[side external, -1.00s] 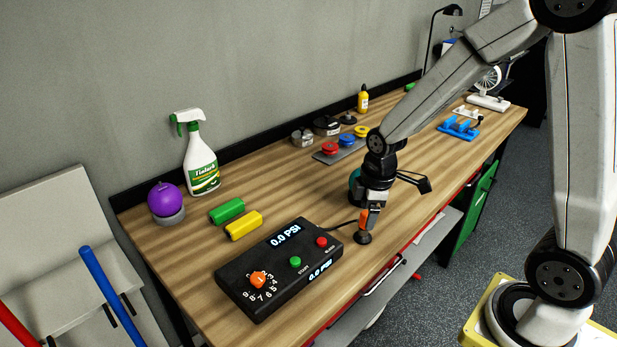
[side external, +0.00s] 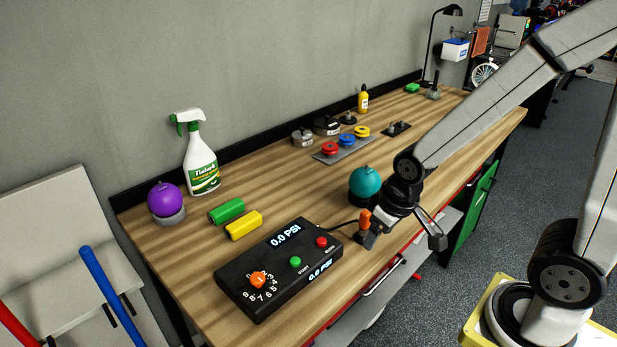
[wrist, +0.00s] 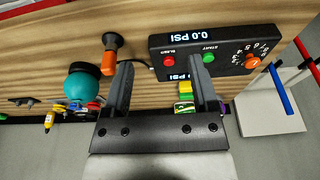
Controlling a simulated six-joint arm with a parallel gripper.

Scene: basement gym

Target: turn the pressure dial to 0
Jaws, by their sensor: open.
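The black pressure box (side external: 280,268) lies at the table's front edge, with an orange dial knob (side external: 258,279) inside a ring of white numbers. Its displays read 0.0 PSI. I cannot tell which number the knob points at. The box also shows in the wrist view (wrist: 165,50), with the knob (wrist: 252,62) at its right end. My gripper (wrist: 157,72) is open and empty, its two fingers apart. In the side view it is right of the box, beside an upright orange-handled piece (side external: 365,219), and well away from the knob. The arm hides part of its fingers.
A red button (side external: 322,241) and green button (side external: 295,261) are on the box. A teal ball (side external: 365,183) stands behind my gripper. Green (side external: 227,210) and yellow (side external: 243,225) blocks lie behind the box. A purple ball (side external: 164,198) and spray bottle (side external: 201,165) stand at left.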

